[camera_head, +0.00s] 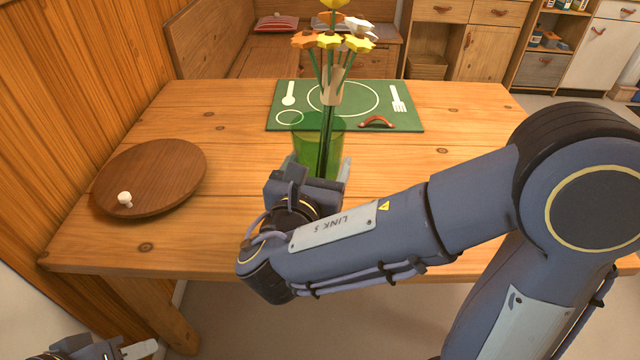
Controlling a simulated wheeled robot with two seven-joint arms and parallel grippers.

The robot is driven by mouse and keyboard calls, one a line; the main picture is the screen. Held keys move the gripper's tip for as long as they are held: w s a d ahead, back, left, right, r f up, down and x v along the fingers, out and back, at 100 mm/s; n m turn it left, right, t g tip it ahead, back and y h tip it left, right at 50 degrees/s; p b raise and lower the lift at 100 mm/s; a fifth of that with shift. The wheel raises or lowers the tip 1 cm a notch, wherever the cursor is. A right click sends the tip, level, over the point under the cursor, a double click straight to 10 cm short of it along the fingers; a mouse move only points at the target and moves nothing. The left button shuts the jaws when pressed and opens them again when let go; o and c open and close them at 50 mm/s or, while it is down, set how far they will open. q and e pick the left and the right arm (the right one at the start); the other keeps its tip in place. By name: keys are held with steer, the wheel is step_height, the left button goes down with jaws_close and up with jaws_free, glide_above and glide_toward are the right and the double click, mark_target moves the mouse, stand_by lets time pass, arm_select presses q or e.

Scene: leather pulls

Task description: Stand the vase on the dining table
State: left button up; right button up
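The vase (312,137) is clear green, with dark stems and yellow, orange and white flowers (333,40) standing up out of it. It looks upright above the near-middle part of the wooden dining table (420,200). My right gripper (318,168), on the arm from the right, has its fingers on either side of the vase's lower part and looks shut on it. The gripper hides the vase's base, so I cannot tell whether it touches the table. My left gripper (138,349) is at the bottom left corner, low beside the table, mostly cut off; its opening is unclear.
A green placemat (400,85) with a printed setting lies behind the vase, with a red-brown leather pull (376,122) on it. A round wooden board (150,175) with a white knob (124,199) is at the left. The table's right side is mostly clear around my arm.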

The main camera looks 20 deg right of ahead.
steer(key=w+f, duration=0.1)
steer(key=f, duration=0.1)
steer(key=w+d+f, duration=0.1)
steer(key=w, duration=0.1)
steer(key=shift+f+b, duration=0.35)
steer(key=shift+b, duration=0.05)
step_height(320, 180, down, 3)
steer(key=shift+f+b, duration=0.15)
steer(key=shift+b, duration=0.4)
steer(key=shift+f, duration=0.25)
steer(key=o, duration=1.2)
steer(key=shift+r, duration=0.1)
